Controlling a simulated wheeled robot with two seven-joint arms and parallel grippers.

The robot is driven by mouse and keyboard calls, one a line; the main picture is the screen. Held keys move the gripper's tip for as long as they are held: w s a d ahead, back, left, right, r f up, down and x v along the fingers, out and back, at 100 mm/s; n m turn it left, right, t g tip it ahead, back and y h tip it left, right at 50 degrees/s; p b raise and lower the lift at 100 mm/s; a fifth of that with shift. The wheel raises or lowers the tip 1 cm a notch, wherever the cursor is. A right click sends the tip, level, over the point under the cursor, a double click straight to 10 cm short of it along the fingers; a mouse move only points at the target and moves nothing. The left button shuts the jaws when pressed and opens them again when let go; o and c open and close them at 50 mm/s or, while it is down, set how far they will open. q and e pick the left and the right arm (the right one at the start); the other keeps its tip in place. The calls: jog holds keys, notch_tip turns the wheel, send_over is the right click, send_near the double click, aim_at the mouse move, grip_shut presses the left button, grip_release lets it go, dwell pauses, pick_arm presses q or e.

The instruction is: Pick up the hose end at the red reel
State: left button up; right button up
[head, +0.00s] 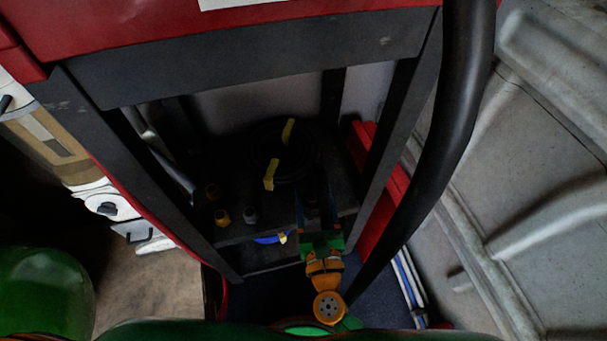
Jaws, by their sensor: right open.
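A dark round coil (270,150), which looks like black hose, lies on the shaded shelf of a dark-legged frame. Two yellow strips (269,177) cross it. I cannot make out a loose hose end or clearly identify a red reel. My right gripper (314,205) reaches in from the bottom, orange and green at the wrist. Its thin dark fingers are spread apart at the near right of the coil, with nothing visible between them. Shadow hides whether they touch the coil. My left gripper is not in view.
Small yellow and grey fittings (222,216) stand left on the shelf (235,236). A blue curved piece (270,239) shows below. Dark legs, a red-topped frame (220,22) and a thick black tube (455,130) bound the opening. Red parts (388,205) stand to the right.

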jog(key=shift+w+r, duration=0.2)
jog(key=shift+w, duration=0.05)
jog(key=w, duration=0.6)
jog(key=shift+w+a+f+b, duration=0.15)
jog(key=shift+a+f+b, duration=0.2)
jog(key=shift+a+b, duration=0.1)
grip_shut()
dwell(0.6)
